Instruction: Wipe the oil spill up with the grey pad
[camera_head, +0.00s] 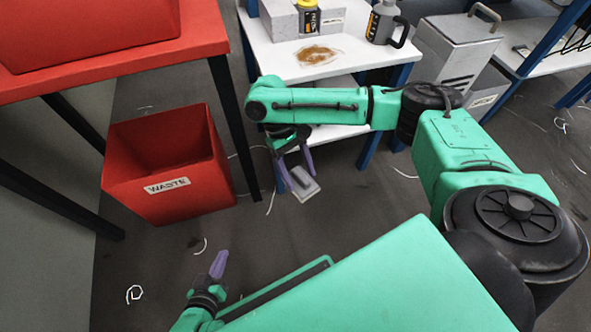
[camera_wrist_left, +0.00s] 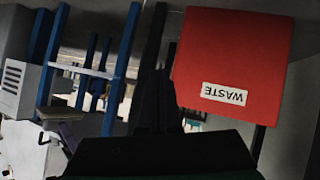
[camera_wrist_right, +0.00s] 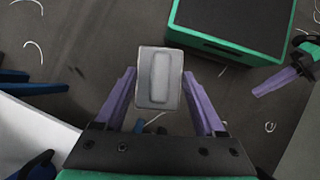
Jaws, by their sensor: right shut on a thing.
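The oil spill (camera_head: 318,55) is a brown patch on top of the white table (camera_head: 277,66). The grey pad (camera_head: 305,189) is a small block with a paler raised strip, also seen in the right wrist view (camera_wrist_right: 146,92). My right gripper (camera_head: 295,165) is shut on the pad, with its purple fingers at the pad's two sides. It hangs low in front of the table, below the tabletop and away from the spill. My left gripper (camera_head: 217,268) is low at the front left, far from the spill; its finger gap does not show clearly.
A yellow-labelled container (camera_head: 309,18), grey boxes (camera_head: 281,22) and a grey jug (camera_head: 383,22) stand behind the spill. A grey metal canister (camera_head: 455,50) is to the right. Pale scraps litter the floor.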

